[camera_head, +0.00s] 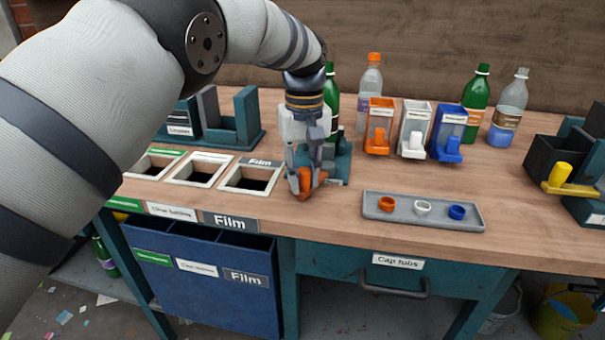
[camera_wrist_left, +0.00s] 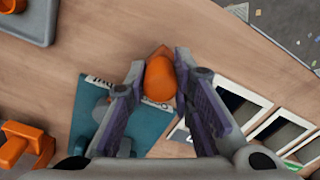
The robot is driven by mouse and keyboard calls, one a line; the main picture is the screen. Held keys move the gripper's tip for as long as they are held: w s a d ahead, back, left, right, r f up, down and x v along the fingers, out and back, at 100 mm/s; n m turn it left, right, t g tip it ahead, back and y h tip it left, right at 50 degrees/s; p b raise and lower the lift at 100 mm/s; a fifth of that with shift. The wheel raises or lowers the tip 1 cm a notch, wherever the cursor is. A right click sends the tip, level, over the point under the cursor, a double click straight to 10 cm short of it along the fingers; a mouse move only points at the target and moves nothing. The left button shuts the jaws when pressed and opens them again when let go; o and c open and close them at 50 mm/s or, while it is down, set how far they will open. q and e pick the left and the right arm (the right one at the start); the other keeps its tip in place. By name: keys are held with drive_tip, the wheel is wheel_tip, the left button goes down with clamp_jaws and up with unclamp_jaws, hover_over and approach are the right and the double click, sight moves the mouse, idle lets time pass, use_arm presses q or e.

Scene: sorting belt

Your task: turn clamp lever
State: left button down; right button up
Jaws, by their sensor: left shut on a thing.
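My left gripper (camera_head: 306,184) comes down from above near the front edge of the table. It is shut on a rounded orange handle (camera_head: 307,182), which looks like the clamp lever's grip. In the left wrist view the handle (camera_wrist_left: 161,78) sits between the two fingertips (camera_wrist_left: 160,86). The teal clamp base (camera_head: 336,166) stands just behind the gripper, with a green bottle (camera_head: 334,98) upright at it. The base also shows in the left wrist view (camera_wrist_left: 150,124), with its label partly covered by a finger. How the handle joins the clamp is hidden. My right gripper is out of view.
A grey tray (camera_head: 448,220) with orange, white and blue rings lies to the right. Orange, white and blue cap tubs (camera_head: 413,130) stand behind it. Film, clear and green openings (camera_head: 251,180) are to the left. A black unit with a yellow lever (camera_head: 558,177) is far right.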

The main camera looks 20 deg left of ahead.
use_arm(q)
drive_tip(key=shift+f, duration=0.1)
drive_tip(key=c, duration=1.4)
unclamp_jaws()
drive_tip(key=shift+o, duration=0.2)
drive_tip(key=shift+d, duration=0.1)
wheel_tip(320, 180, up, 12)
